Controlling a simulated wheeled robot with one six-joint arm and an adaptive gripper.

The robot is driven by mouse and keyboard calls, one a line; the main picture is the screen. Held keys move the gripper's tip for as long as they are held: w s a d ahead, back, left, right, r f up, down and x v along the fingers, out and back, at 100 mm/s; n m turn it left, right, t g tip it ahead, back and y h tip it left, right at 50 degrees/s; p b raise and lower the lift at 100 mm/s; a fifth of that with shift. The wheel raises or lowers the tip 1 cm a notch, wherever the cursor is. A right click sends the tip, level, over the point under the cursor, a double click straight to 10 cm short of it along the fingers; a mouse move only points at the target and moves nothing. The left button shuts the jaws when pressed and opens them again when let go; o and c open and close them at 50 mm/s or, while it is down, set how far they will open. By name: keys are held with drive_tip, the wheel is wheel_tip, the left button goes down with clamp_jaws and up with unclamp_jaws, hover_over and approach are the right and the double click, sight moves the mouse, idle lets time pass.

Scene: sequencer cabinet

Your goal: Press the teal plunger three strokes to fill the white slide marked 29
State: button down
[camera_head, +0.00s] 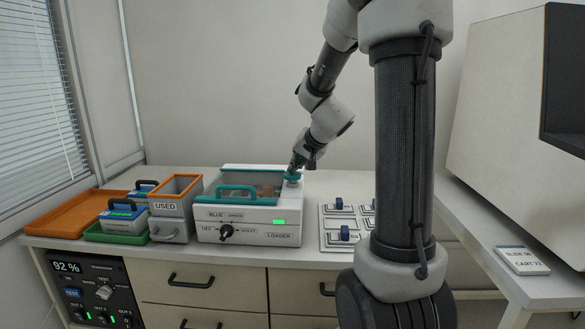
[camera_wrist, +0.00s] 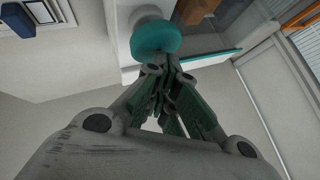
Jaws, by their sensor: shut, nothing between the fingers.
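The teal plunger (camera_head: 292,178) stands on the right side of the white loader box (camera_head: 248,231). In the wrist view the plunger's round teal cap (camera_wrist: 156,38) is right in front of my fingertips. My gripper (camera_head: 296,166) is shut and empty, its fingertips at the cap; I cannot tell whether they touch it. The loader has a teal handle (camera_head: 237,189), a clear window, a black knob (camera_head: 226,232) with marked positions, and a lit green indicator (camera_head: 279,222). A white slide marked 29 cannot be made out; the loader's inside is hard to see.
Left of the loader are a grey USED bin (camera_head: 170,228), a green tray (camera_head: 112,237) with black-handled blue and white boxes, and an orange tray (camera_head: 72,213). A panel with blue-handled pieces (camera_head: 345,233) is right. A placard (camera_head: 522,260) lies on the right counter.

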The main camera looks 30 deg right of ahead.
sight(295, 173)
drive_tip(key=shift+r, duration=1.8)
wheel_tip(295, 173, up, 5)
drive_tip(key=shift+a, duration=0.1)
idle(0.5)
